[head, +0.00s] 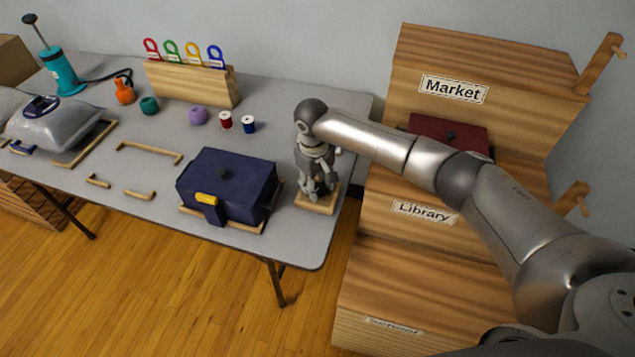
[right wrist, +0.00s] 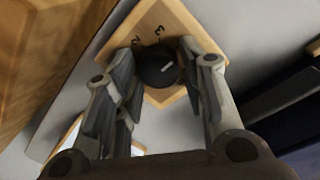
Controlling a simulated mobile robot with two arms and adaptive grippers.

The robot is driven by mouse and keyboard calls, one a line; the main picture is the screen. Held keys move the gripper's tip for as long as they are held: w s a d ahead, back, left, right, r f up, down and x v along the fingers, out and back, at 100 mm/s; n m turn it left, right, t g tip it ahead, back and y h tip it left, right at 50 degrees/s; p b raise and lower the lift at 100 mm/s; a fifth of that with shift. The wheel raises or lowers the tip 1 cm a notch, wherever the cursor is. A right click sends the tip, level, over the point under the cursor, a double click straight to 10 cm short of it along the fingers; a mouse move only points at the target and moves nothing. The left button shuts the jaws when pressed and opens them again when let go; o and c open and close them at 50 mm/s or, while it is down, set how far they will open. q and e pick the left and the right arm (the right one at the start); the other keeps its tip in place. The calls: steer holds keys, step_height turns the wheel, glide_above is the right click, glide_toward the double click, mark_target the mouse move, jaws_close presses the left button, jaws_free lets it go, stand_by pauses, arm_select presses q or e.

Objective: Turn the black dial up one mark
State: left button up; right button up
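The black dial (right wrist: 158,66) is a round knob with a short white pointer line. It sits on a small light wooden block (right wrist: 177,20) with dark marks, near the table's right front corner. The block also shows in the head view (head: 316,204), but there my gripper hides the dial. My right gripper (head: 318,192) points down over the block. In the right wrist view its two fingers (right wrist: 166,90) stand apart on either side of the dial, with a gap visible at least on the left. My left gripper is in neither view.
A navy box (head: 225,182) with a yellow latch stands left of the block on the grey table (head: 290,105). Wooden stepped shelves labelled Market (head: 490,55) and Library (head: 480,215) rise close on the right. A dark red box (head: 425,127) sits on them.

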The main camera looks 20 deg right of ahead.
steer(key=c, duration=0.5)
steer(key=shift+r+m+p, duration=0.2)
steer(key=shift+m+p, duration=0.3)
steer(key=shift+p, duration=0.45)
steer(key=m+p, duration=0.3)
steer(key=p, duration=0.1)
steer(key=shift+m+p, duration=0.3)
steer(key=shift+m, duration=0.1)
steer(key=shift+m+g+p, duration=0.3)
steer(key=shift+m+p, duration=0.55)
steer(key=shift+m, duration=0.25)
steer(key=shift+f+m+p, duration=0.15)
steer(key=shift+m+p, duration=0.35)
steer(key=shift+m, duration=0.3)
steer(key=shift+w+d, duration=0.1)
steer(key=o, duration=1)
